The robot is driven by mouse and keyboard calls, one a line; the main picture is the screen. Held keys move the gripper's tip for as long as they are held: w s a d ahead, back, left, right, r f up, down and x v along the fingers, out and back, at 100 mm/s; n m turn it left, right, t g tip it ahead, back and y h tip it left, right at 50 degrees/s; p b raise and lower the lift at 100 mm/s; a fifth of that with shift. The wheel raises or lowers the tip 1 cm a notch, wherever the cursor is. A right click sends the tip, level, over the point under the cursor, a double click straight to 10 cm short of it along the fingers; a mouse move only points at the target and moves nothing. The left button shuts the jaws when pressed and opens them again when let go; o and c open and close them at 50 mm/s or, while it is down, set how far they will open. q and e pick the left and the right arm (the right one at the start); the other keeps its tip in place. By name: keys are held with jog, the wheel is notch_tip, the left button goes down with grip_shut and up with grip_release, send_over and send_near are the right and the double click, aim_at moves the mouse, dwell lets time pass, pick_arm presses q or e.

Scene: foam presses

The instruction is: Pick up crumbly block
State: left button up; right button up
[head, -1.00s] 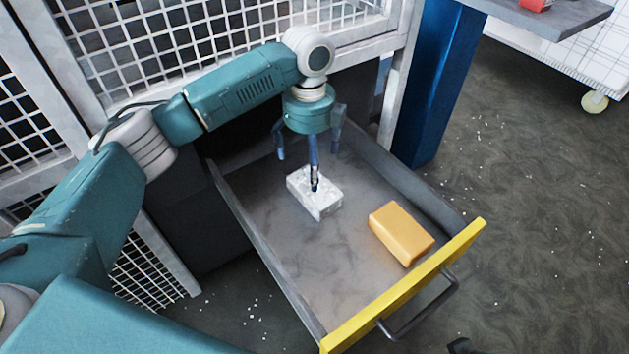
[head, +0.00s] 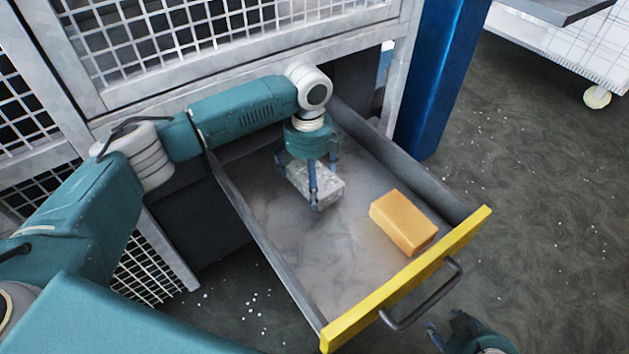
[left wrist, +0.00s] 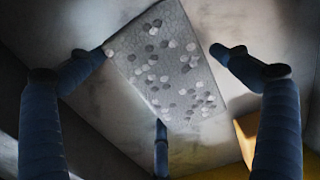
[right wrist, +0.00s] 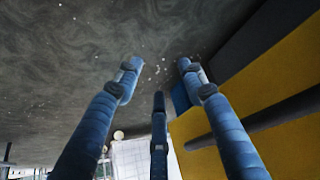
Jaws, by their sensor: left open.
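The crumbly block (head: 326,184) is a whitish-grey speckled block lying in the open drawer. It fills the middle of the left wrist view (left wrist: 165,65), with pale and dark grains on its face. My left gripper (head: 312,185) points down over the block, its fingers spread around it. In the left wrist view the fingers (left wrist: 160,85) are apart at the block's sides; contact is unclear. My right gripper (head: 455,335) is at the bottom edge of the head view, outside the drawer near its handle. Its fingers (right wrist: 158,80) are spread and empty.
The drawer (head: 270,255) has grey walls and a yellow front (head: 400,285) with a grey bar handle (head: 425,305). An orange block (head: 403,222) lies in it, right of the crumbly block. A blue post (head: 435,80) stands behind, right. The drawer's front left floor is clear.

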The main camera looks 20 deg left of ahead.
pick_arm(q)
jog(key=shift+c, duration=0.3)
jog(key=c, duration=0.9)
jog(key=shift+o, duration=0.2)
